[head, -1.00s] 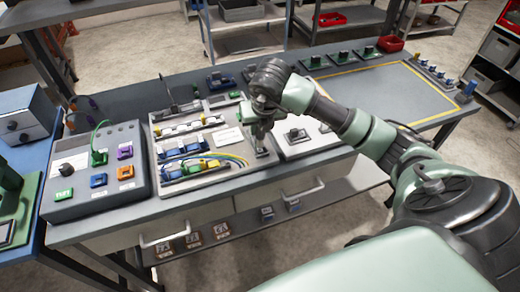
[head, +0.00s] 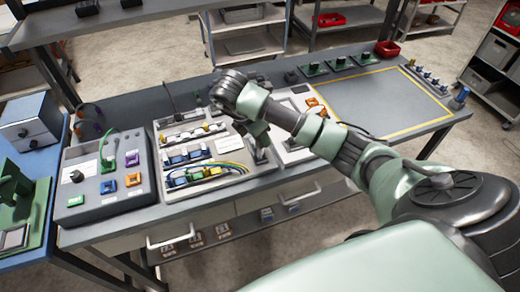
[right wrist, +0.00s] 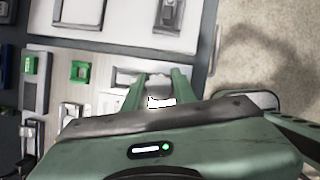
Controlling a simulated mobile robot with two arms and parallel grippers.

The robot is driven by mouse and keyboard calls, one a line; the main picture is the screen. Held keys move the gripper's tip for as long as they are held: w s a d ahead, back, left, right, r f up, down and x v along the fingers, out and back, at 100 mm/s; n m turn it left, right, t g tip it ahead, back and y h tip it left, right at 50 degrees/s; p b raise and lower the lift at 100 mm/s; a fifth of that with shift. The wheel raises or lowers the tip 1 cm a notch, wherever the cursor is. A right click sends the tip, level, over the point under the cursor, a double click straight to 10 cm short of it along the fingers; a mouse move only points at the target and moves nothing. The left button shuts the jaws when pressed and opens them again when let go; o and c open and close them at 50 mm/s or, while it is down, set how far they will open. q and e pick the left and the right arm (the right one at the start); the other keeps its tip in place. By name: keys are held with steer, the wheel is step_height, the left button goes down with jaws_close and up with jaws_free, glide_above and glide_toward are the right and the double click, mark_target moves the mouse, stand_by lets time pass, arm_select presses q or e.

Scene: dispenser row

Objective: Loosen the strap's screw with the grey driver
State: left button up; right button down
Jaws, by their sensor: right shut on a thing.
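My right gripper (head: 258,143) points down over the right end of the wiring board (head: 228,146). In the right wrist view its two green fingers (right wrist: 158,90) are shut on a small pale grey piece (right wrist: 160,102), which I take to be the grey driver. Most of it is hidden by the gripper body. I cannot tell whether its tip touches anything. The strap and its screw cannot be made out. My left gripper is not in view.
A grey control box (head: 82,197) with coloured switches stands left of the board. Blue, green and yellow blocks (head: 190,175) and curved wires sit on the board. A pale panel (head: 292,153) lies to its right. The yellow-outlined area (head: 385,100) is clear.

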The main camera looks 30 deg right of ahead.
steer(key=shift+m, duration=0.3)
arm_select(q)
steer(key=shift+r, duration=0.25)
arm_select(e)
steer(key=shift+w, duration=0.1)
steer(key=shift+f, duration=0.1)
arm_select(q)
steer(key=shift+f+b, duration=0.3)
steer(key=shift+b, duration=0.1)
arm_select(e)
steer(key=shift+f, duration=0.2)
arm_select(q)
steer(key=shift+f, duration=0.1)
arm_select(e)
steer(key=shift+f, duration=0.1)
steer(key=shift+f+b, duration=0.45)
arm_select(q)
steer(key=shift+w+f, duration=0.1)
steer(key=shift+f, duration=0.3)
